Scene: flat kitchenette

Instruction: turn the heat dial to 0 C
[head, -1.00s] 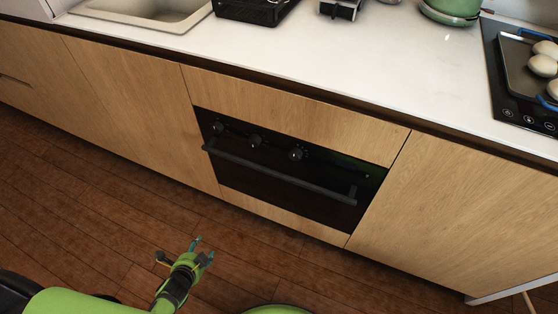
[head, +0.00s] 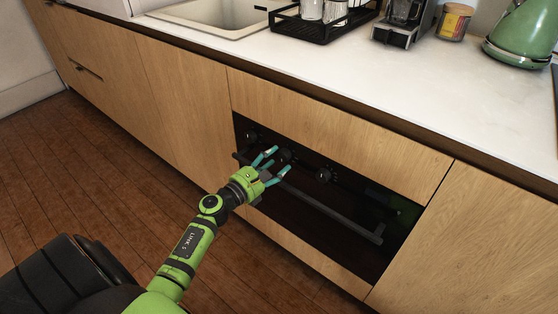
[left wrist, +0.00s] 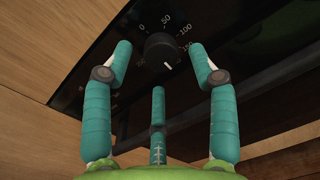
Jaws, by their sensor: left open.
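The heat dial (left wrist: 161,50) is a round dark knob on the black oven panel, with white numbers 0, 50 and 100 around its upper side and another partly hidden by a finger. A short white mark on the knob points down and slightly right, away from the 0 at upper left. In the head view it appears to be the middle knob (head: 285,156). My left gripper (head: 272,163) is open in front of it. In the left wrist view its teal fingers (left wrist: 160,52) stand either side of the knob, apparently apart from it. My right gripper is not in view.
The oven's long handle bar (head: 330,214) runs below the knobs, close to my left gripper. Other knobs sit to the left (head: 250,136) and right (head: 323,175). The counter (head: 430,95) above holds a black rack (head: 318,27) and a green kettle (head: 522,36).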

